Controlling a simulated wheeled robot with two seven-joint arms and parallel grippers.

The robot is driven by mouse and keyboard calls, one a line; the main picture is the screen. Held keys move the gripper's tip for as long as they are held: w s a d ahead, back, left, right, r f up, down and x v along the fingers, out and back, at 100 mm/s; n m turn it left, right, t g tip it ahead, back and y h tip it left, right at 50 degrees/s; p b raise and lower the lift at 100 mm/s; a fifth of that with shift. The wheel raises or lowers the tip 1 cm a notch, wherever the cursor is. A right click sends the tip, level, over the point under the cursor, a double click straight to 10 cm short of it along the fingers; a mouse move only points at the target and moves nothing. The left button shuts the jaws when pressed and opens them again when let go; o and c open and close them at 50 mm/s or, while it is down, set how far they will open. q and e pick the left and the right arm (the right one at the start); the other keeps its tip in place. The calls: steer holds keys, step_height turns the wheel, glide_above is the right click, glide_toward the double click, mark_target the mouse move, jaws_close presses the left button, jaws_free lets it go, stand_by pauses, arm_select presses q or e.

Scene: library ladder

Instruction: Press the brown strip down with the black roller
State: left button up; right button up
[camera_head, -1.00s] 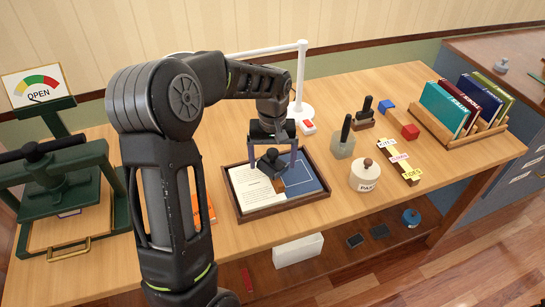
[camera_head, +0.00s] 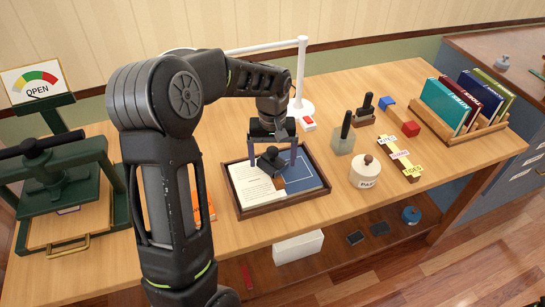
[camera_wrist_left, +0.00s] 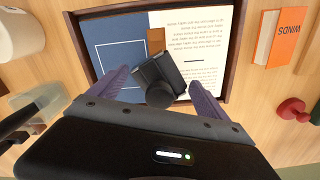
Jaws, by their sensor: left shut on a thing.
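My left gripper (camera_head: 272,158) is over the wooden tray and shut on the black roller (camera_head: 270,160), which also shows between the fingers in the left wrist view (camera_wrist_left: 158,78). The brown strip (camera_head: 279,184) shows just in front of the roller, at the join between the white printed page and the blue panel. In the left wrist view the strip (camera_wrist_left: 156,40) runs out from under the roller, which hides the rest of it. I cannot tell whether the roller touches the strip. My right gripper is not in view.
The tray (camera_head: 286,204) has a raised dark rim around the page and panel. A green press (camera_head: 62,180) stands at the left. A glue pot (camera_head: 365,172), a brush in a glass pot (camera_head: 343,138) and a book rack (camera_head: 462,125) stand to the right.

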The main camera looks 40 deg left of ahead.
arm_select(q)
steer(key=shift+f+b, duration=0.3)
steer(key=shift+f, duration=0.25)
stand_by(1.4)
steer(key=shift+r+p, duration=2.55)
steer(key=shift+r, duration=1)
